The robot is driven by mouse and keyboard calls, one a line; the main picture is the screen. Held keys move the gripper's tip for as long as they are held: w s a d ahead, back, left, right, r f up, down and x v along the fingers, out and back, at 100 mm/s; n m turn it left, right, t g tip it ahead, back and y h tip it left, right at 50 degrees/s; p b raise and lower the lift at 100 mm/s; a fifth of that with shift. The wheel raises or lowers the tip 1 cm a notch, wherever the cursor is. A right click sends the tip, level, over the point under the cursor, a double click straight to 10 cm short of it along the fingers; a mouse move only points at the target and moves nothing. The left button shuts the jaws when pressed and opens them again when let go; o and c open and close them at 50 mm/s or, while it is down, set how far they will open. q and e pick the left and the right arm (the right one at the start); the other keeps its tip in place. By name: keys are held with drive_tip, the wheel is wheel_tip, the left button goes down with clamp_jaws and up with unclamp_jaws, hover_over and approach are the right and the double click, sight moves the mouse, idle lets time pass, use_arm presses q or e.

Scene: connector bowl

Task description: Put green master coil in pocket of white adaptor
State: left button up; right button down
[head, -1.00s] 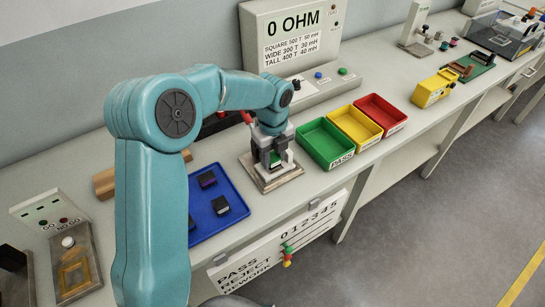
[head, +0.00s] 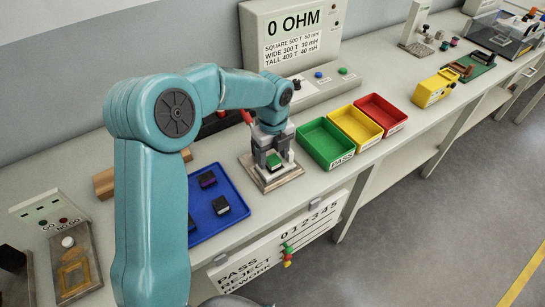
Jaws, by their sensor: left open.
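The green coil (head: 275,160) shows as a dark block with a green top edge, low between the fingers of my left gripper. It sits at the white adaptor (head: 271,173), which stands on a brown-edged base plate on the bench. The fingers hide part of both, so I cannot tell whether the coil is fully seated in the pocket. My left gripper (head: 273,157) points down over the adaptor and is open, its fingers on either side of the coil. My right gripper is not in view.
A blue tray (head: 233,226) with several dark coils lies left of the adaptor. Green (head: 325,143), yellow (head: 354,126) and red (head: 381,114) bins stand to the right. A meter reading 0 OHM (head: 291,36) stands behind. A red lever (head: 246,117) is close to my gripper.

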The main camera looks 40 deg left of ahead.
sight(273, 160)
use_arm(q)
wheel_tip(273, 160, up, 11)
drive_tip(key=shift+s+f, duration=0.1)
drive_tip(key=shift+f, duration=0.05)
idle(0.6)
